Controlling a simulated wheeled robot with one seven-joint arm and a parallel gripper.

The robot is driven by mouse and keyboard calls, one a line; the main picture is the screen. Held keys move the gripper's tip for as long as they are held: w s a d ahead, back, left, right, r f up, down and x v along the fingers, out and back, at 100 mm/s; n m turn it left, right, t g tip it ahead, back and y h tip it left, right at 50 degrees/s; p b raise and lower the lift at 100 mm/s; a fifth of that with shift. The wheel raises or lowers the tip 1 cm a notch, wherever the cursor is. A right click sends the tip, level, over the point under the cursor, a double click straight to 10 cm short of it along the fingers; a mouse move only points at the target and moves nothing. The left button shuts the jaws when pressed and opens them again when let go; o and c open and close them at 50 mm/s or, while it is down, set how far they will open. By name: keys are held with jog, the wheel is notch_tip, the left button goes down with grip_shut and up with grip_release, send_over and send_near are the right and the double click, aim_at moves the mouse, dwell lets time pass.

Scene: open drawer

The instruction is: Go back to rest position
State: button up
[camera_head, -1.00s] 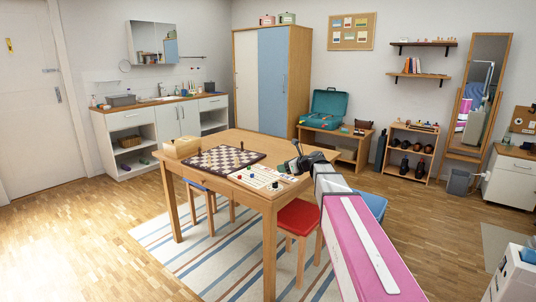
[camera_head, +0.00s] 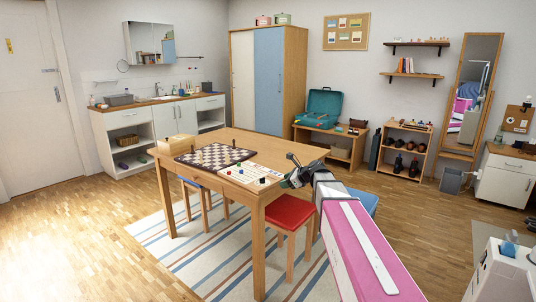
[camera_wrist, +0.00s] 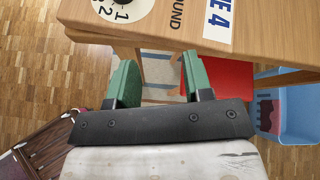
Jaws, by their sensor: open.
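My gripper (camera_head: 291,165) is at the right side of the wooden table (camera_head: 313,148), near the game sheet on its top. In the wrist view, its two green fingers (camera_wrist: 155,82) stand well apart with nothing between them. The table's wooden edge (camera_wrist: 262,52), with a round dial and printed labels, lies beyond the fingertips there. In the head view, my forearm hides part of the floor and the blue stool behind it.
A red stool (camera_head: 290,211) stands close by the table's right side. Open wooden floor lies at left.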

jog(key=s+d+f+n+g+h, duration=0.2)
jog(key=s+d+f+n+h, duration=0.1)
jog(key=s+f+n, duration=0.4)
jog(key=s+d+f+n+g+h, duration=0.2)
jog(key=s+f+n, duration=0.5)
jog(key=s, duration=0.5)
jog(key=s+d+f+n+g+h, duration=0.3)
jog(key=s+d+f+n+h, duration=0.1)
jog(key=s+f+n, duration=0.3)
jog(key=shift+s+d+f+n+h, duration=0.15)
jog(key=shift+s+d+n+h, duration=0.25)
jog(key=shift+s+d, duration=0.65)
jog(key=shift+s+a, duration=0.1)
jog(key=shift+a, duration=0.15)
